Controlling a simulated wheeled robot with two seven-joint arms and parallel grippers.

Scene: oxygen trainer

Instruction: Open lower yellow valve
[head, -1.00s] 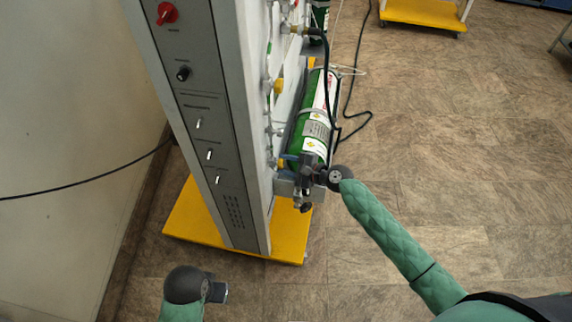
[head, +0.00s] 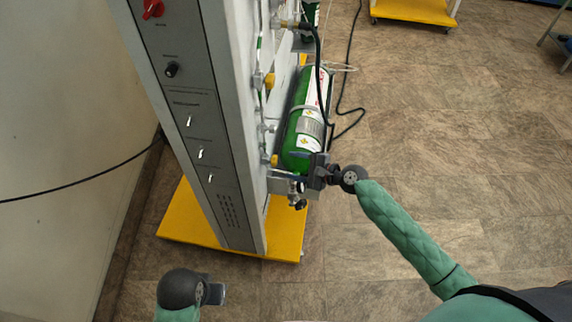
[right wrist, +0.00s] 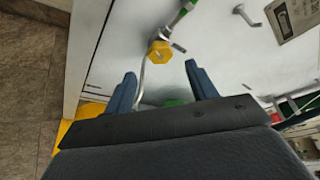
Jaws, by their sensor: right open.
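The lower yellow valve (head: 270,160) is a small yellow knob low on the panel's side in the head view. In the right wrist view the yellow knob (right wrist: 160,51) shows just beyond and between the fingertips, on a thin metal pipe with a green part above. My right gripper (head: 304,167) is to the right of the lower valve, by the lower end of the green cylinder. In the right wrist view my right gripper (right wrist: 161,76) is open, with nothing between its blue-grey fingers. My left gripper (head: 218,294) is low at the left, in front of the yellow base; its jaws are unclear.
A green gas cylinder (head: 300,138) is mounted along the panel's side, close to my right gripper. Another yellow valve (head: 269,80) sits higher up. The panel (head: 190,125) stands on a yellow base (head: 285,231).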

